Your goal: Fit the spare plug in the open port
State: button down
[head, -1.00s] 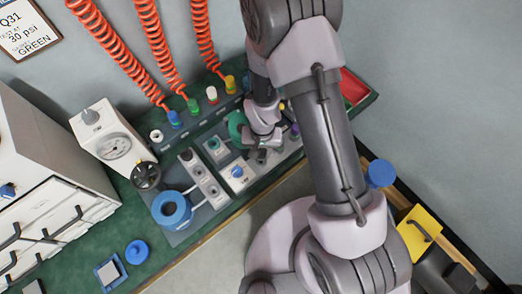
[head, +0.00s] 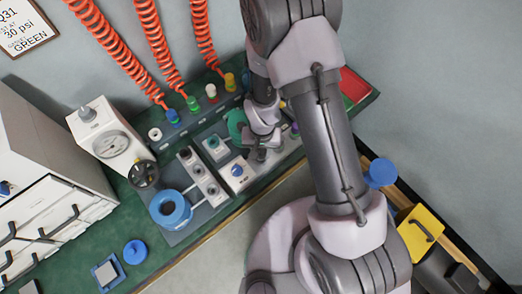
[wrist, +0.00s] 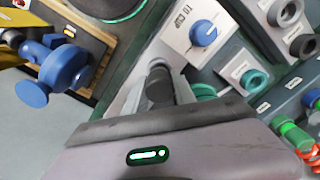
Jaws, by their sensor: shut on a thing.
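In the wrist view a dark grey cylindrical plug (wrist: 160,86) sits between the fingertips of my gripper (wrist: 158,98). My gripper is shut on it, and the fingers hide its lower part. In the head view my gripper (head: 262,150) is over the right part of the bench fixtures, right of the blue-knob block (head: 237,170). I cannot tell which port is open.
A block with a teal ring (head: 213,142) stands behind the blue-knob block. Colored hose fittings (head: 193,103) line the back under red coiled hoses. A gauge unit (head: 112,142) and blue ring (head: 170,209) are at left. A blue round-topped object (wrist: 50,75) stands at right in the head view.

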jog(key=shift+f+b, duration=0.6)
jog(key=shift+f, duration=0.15)
jog(key=c, duration=0.9)
grip_release()
jog(key=shift+c, duration=0.2)
notch_tip(320, 180, up, 18)
jog(key=p, duration=0.7)
jog(key=shift+d+f, duration=0.15)
jog(key=shift+f, duration=0.1)
notch_tip(320, 180, up, 11)
jog(key=d+m+t, duration=0.1)
jog(key=d+t, duration=0.1)
jog(key=s+d+r+m+t+y, duration=0.1)
jog(key=s+d+r+t, duration=0.1)
jog(key=s+r, duration=0.3)
jog(key=s+d+r+m+t, duration=0.1)
jog(key=s+r, duration=0.5)
jog(key=r, duration=0.6)
jog(key=shift+s+d+t+y, duration=0.25)
jog(key=shift+d+t+y, duration=0.15)
jog(key=shift+d, duration=0.25)
